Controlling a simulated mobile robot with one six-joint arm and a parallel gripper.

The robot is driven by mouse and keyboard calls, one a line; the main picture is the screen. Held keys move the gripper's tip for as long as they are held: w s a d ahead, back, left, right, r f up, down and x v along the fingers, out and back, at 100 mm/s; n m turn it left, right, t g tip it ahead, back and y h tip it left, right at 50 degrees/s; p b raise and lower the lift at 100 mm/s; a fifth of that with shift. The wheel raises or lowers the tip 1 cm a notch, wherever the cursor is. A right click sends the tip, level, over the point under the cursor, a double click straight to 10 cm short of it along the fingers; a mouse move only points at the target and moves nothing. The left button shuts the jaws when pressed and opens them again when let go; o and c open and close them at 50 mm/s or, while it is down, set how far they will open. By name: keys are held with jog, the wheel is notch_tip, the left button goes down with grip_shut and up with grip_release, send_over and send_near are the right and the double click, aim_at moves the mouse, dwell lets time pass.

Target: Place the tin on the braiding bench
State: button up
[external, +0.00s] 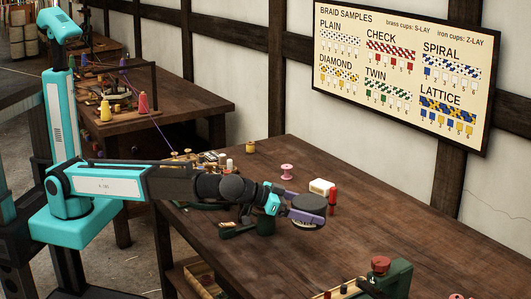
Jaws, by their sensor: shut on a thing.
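My gripper (300,215), with purple fingers, is shut on a dark, round, flat-topped tin (308,202) over the large brown wooden bench in front. The tin looks level, with a paler lower side showing under the fingers. I cannot tell whether its underside touches the bench top or hangs just above it. A second wooden bench (190,112), carrying coloured thread cones, stands at the back left. I cannot tell from a label which one is the braiding bench.
On the large bench (400,240), a white block (321,187) and a red upright piece (333,196) stand close behind the tin. A pink spool (287,171) is farther back. A green device with a red knob (381,265) stands at the front. The right-hand middle is clear.

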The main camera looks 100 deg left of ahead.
jog(key=shift+f, duration=0.15)
jog(key=shift+f, duration=3.1)
jog(key=shift+f, duration=0.1)
jog(key=shift+f, duration=1.8)
jog(key=shift+f, duration=0.1)
jog(key=o, duration=1.4)
jog(key=shift+c, duration=0.2)
jog(key=shift+p, duration=0.3)
jog(key=b+v, duration=0.1)
jog(key=v, duration=1)
jog(key=shift+s+d, duration=0.1)
jog(key=shift+s, duration=0.05)
jog(key=shift+s+d+r, duration=0.15)
jog(key=shift+s+r, duration=0.1)
jog(key=shift+s, duration=0.05)
